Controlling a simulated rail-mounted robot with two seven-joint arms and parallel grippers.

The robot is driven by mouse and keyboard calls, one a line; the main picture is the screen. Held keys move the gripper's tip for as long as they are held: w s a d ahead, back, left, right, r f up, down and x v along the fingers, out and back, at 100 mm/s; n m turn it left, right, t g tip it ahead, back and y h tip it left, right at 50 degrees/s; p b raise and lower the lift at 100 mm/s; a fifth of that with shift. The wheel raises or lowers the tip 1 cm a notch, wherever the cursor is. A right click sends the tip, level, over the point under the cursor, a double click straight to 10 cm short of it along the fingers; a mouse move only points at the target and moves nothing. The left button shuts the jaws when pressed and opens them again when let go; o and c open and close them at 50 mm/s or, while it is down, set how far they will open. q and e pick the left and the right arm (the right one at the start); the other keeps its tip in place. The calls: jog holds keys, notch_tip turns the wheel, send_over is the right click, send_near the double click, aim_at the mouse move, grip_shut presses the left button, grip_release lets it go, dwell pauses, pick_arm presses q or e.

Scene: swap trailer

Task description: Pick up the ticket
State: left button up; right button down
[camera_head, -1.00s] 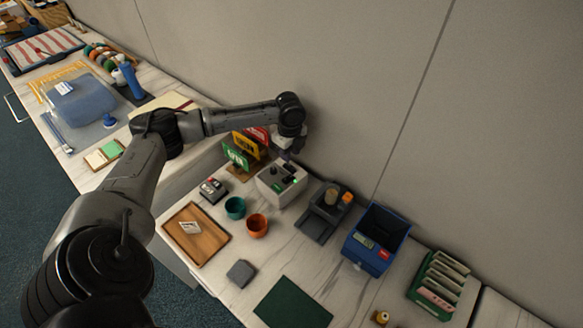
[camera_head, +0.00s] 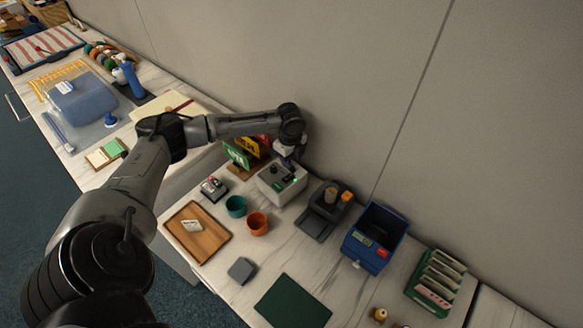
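A small white paper with dark marks, which may be the ticket (camera_head: 191,226), lies on the wooden tray (camera_head: 212,246) at the lower left of the counter. My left arm reaches across from the left. Its gripper (camera_head: 287,164) points down at the top of a white box-shaped device (camera_head: 284,190) with a dark top panel and a small green light. The fingers are small and dark against the device, so I cannot tell whether they are open or touching it. No ticket can be made out at the fingers. My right gripper is out of view.
Coloured upright signs (camera_head: 240,153) stand just left of the device. An orange cup (camera_head: 257,223) and a teal cup (camera_head: 236,206) stand in front. A dark scale-like tray (camera_head: 315,222), a blue box (camera_head: 374,240) and a green rack (camera_head: 437,281) are to the right. The wall is close behind.

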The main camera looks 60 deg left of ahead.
pick_arm(q)
jog(key=shift+f, duration=0.15)
dwell(0.3)
jog(key=shift+c, duration=0.3)
grip_shut()
